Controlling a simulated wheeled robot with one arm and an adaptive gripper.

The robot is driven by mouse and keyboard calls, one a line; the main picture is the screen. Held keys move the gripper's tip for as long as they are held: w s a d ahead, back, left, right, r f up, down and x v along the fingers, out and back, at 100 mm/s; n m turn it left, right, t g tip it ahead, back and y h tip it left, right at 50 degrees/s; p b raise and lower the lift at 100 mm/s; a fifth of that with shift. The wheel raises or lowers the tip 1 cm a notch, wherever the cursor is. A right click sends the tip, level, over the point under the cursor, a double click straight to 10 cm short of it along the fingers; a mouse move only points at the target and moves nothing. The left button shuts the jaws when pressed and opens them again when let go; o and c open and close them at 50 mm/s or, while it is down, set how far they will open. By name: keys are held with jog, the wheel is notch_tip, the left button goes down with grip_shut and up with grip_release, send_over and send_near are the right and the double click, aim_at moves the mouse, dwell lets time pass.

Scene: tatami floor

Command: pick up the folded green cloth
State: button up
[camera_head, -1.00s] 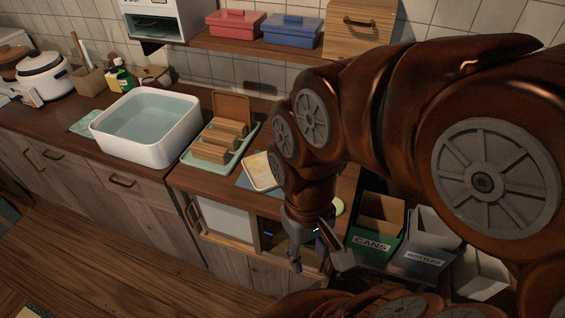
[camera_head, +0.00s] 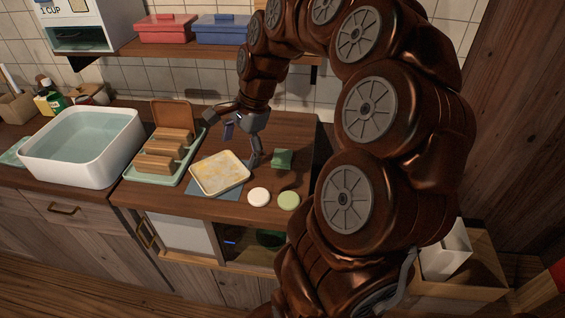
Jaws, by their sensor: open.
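A small folded green cloth (camera_head: 282,158) lies on the wooden counter, right of the pale tray with yellow stains. My gripper (camera_head: 242,146) is open and empty above the counter, pointing down, with its nearer finger just left of the green cloth. A gap shows between that finger and the cloth in the picture; how high the fingers are above the counter I cannot tell. A flat teal cloth (camera_head: 12,155) also lies at the far left, partly cut off by the picture edge.
A stained tray (camera_head: 219,190) sits on a blue mat, with white (camera_head: 259,197) and pale green (camera_head: 288,200) round pieces nearby. A rack of wooden blocks (camera_head: 140,177) and a water-filled basin (camera_head: 125,151) stand left. A shelf with red (camera_head: 165,29) and blue (camera_head: 220,30) boxes hangs above.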

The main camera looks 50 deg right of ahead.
aim_at(283, 155)
jog(key=d+f+m, duration=0.1)
jog(key=d+m, duration=0.2)
jog(key=d, duration=0.2)
jog(key=d+f+m+t+b, duration=0.1)
jog(key=d+f+m, duration=0.1)
jog(key=d, duration=0.3)
jog(key=d+f+m, duration=0.2)
jog(key=d+m, duration=0.2)
jog(key=d, duration=0.2)
jog(key=shift+m+t, duration=0.3)
jog(key=shift+t, duration=0.1)
jog(key=shift+d+f, duration=0.3)
jog(key=shift+d, duration=0.05)
jog(key=shift+x, duration=1.05)
jog(key=f, duration=0.3)
jog(key=f+p, duration=0.1)
jog(key=shift+w+d+f, duration=0.15)
jog(key=shift+w+f, duration=0.2)
jog(key=shift+f, duration=0.05)
jog(key=shift+w+f, duration=0.1)
jog(key=shift+f, duration=0.3)
jog(key=c, duration=1.1)
